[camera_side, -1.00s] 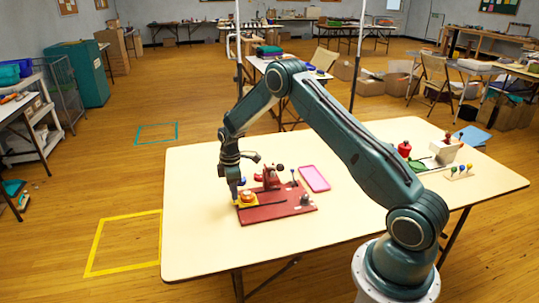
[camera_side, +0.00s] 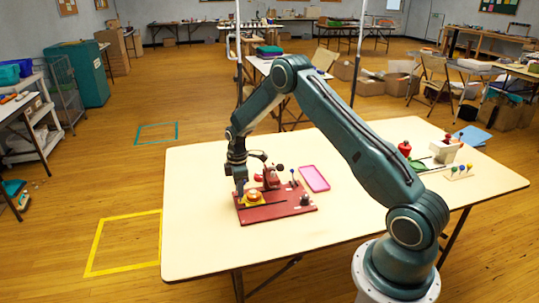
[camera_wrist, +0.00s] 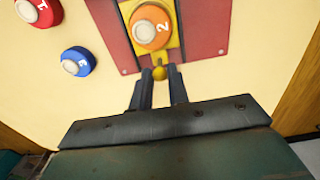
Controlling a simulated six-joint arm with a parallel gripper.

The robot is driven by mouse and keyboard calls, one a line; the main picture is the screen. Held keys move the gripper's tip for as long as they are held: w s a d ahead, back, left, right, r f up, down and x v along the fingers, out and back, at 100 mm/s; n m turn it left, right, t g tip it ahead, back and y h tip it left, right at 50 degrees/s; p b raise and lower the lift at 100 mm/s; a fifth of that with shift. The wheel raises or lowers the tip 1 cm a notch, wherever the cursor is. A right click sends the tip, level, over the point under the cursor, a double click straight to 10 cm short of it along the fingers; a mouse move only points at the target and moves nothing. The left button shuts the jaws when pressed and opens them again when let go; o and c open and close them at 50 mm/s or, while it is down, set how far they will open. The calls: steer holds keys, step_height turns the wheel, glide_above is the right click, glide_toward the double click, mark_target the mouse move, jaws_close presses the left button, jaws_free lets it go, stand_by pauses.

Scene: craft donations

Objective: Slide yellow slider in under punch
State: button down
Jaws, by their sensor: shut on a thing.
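The yellow slider (camera_side: 250,203) sits on the red base (camera_side: 280,213) of the press in the side view. It carries an orange round piece marked 2 (camera_wrist: 150,27), seen in the wrist view. My gripper (camera_side: 241,200) is at the slider's left end. In the wrist view my gripper (camera_wrist: 160,78) is shut on the slider's yellow ball knob (camera_wrist: 160,73), which shows between the fingertips. The red punch (camera_side: 271,178) stands on the base to the right of and behind the slider. The punch is not visible in the wrist view.
In the wrist view a red round piece marked 1 (camera_wrist: 40,10) and a blue one marked 3 (camera_wrist: 78,62) lie on the table beside the base. A pink tray (camera_side: 314,178) lies behind the base. The table's left front (camera_side: 200,240) is clear.

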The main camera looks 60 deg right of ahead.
glide_above(261, 197)
steer(key=shift+s, duration=0.1)
stand_by(1.2)
steer(key=c, duration=1.4)
jaws_free()
steer(key=shift+c, duration=0.2)
step_height(261, 197, up, 8)
steer(key=shift+f, duration=0.25)
